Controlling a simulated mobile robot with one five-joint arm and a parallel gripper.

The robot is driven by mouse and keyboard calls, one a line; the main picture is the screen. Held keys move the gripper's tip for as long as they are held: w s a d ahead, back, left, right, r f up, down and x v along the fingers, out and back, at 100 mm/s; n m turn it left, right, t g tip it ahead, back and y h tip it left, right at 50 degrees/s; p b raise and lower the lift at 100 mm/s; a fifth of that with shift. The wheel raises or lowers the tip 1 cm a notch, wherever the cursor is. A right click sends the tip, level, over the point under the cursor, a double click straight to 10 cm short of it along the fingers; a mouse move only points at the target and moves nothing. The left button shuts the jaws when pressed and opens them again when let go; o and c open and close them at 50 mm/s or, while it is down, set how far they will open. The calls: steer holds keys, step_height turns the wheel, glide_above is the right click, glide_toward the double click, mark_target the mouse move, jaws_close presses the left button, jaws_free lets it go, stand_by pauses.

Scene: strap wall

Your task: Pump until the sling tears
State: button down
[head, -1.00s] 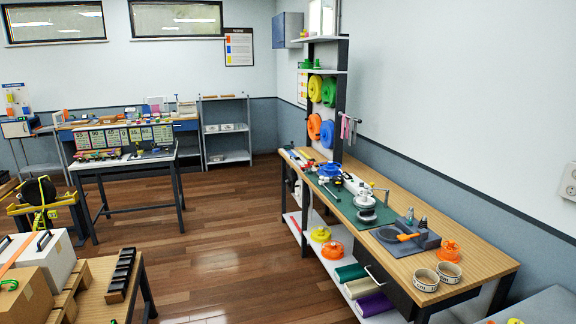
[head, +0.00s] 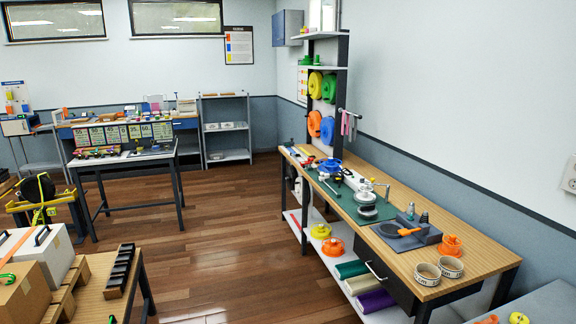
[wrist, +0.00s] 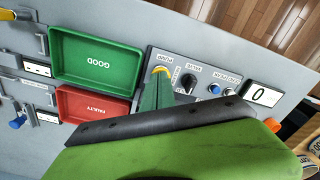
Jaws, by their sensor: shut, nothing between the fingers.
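In the wrist view my gripper (wrist: 157,95) is shut and empty, its narrow dark green tip in front of the control panel (wrist: 213,80). The tip overlaps the lower part of a yellow-ringed round control (wrist: 160,72) under the label PUMP. I cannot tell whether it touches. A black VALVE knob (wrist: 188,82) is just to the right, with small buttons beyond it. The white display (wrist: 261,96) reads 0. I cannot make out the sling in either view, and my gripper is not clear in the head view.
A green GOOD tray (wrist: 97,57) and a red FAULTY tray (wrist: 92,104) lie left of the panel. The wooden floor (head: 215,260) between the tables is clear.

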steer(key=shift+r+p, duration=0.95)
steer(key=shift+p, duration=0.15)
steer(key=shift+f, duration=0.15)
stand_by(1.2)
steer(key=shift+f+b, duration=0.85)
steer(key=shift+b, duration=0.15)
steer(key=shift+r, duration=0.1)
steer(key=shift+r+p, duration=0.85)
steer(key=shift+p, duration=0.1)
